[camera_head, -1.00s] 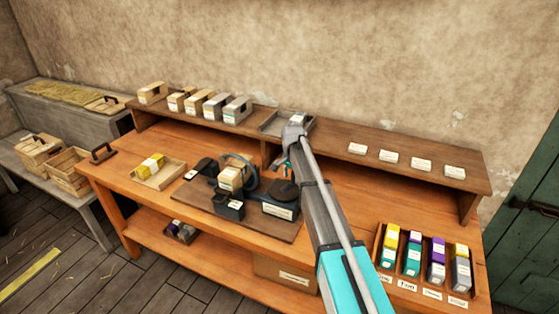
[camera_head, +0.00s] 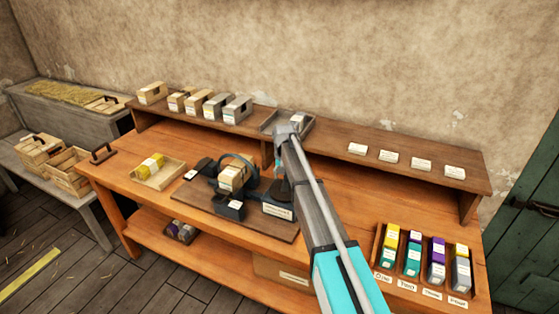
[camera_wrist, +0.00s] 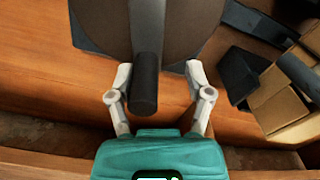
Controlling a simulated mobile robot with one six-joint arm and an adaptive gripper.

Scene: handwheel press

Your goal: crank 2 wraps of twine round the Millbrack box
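A pale box (camera_head: 231,178) sits in the dark ring (camera_head: 251,168) of the wrapping machine on the bench; its label is too small to read, so I cannot tell whether it is the Millbrack box. In the wrist view the box (camera_wrist: 277,100) shows at the right. My gripper (camera_wrist: 158,80) is open at the machine's right side. The dark upright crank handle (camera_wrist: 144,85) stands between its fingers, nearer the left one, with a clear gap on the right. A dark round wheel (camera_wrist: 185,22) lies beyond the handle. In the head view my arm hides the crank.
A shallow tray (camera_head: 139,179) with a yellow-and-white block stands left of the machine. Bare bench lies right of my arm.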

